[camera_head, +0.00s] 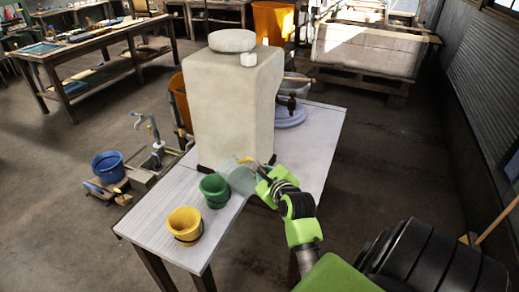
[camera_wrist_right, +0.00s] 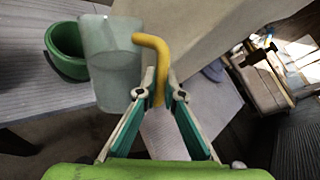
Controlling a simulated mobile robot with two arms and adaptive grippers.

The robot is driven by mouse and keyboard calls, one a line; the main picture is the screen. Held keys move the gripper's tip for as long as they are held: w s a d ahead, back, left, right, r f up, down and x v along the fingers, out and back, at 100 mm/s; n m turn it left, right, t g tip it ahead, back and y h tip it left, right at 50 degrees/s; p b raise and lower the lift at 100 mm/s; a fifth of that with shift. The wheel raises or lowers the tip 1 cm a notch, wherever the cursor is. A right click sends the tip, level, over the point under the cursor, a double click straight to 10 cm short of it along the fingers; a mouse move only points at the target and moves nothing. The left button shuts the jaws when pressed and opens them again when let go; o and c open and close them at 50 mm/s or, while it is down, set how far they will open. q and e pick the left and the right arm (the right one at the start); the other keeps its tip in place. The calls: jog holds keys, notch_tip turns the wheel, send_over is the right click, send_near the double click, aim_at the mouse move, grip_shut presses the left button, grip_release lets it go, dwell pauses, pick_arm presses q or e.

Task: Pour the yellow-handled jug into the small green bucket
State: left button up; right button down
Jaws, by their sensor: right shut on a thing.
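The clear jug (camera_head: 240,178) is in front of the large white tank, close to the right of the small green bucket. In the right wrist view the jug (camera_wrist_right: 110,62) looks close to upright, and its yellow handle (camera_wrist_right: 157,68) is between my fingers. My right gripper (camera_wrist_right: 160,88) is shut on that handle; it also shows in the head view (camera_head: 264,172). The small green bucket (camera_head: 214,190) stands on the table, and part of it shows behind the jug in the right wrist view (camera_wrist_right: 66,52). I cannot tell what is in the jug. My left gripper is out of view.
A yellow bucket (camera_head: 185,225) stands at the table's front left. The white tank (camera_head: 232,105) fills the middle of the table (camera_head: 160,200). A blue bucket (camera_head: 108,167) is off to the left, lower down. A tap (camera_head: 291,102) and a round basin (camera_head: 290,118) are behind right.

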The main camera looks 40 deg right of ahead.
jog(key=shift+w+a+r+n+g+h+p, duration=0.1)
jog(key=shift+w+r+n+g+h+p, duration=0.1)
jog(key=shift+r+n+g+p, duration=0.45)
jog(key=shift+w+a+r+n+g+h+p, duration=0.1)
jog(key=shift+r+n+g+h+p, duration=0.25)
jog(key=shift+r+p, duration=0.55)
jog(key=shift+w+a+r+n+g+h+p, duration=0.35)
jog(key=shift+w+a+r+n+g+p, duration=0.3)
jog(key=shift+p, duration=0.6)
jog(key=shift+w+a+r+n+g+h+p, duration=0.3)
jog(key=shift+w+a+r+n+g+p, duration=0.35)
jog(key=shift+p, duration=0.6)
jog(key=shift+w+a+r+n+g+h+p, duration=0.3)
jog(key=shift+w+n+g+p, duration=0.1)
jog(key=shift+w+n, duration=0.15)
jog(key=shift+w+a+r+n+g+h, duration=0.55)
jog(key=shift+w+a+r, duration=0.15)
jog(key=shift+w, duration=0.25)
jog(key=shift+f, duration=0.1)
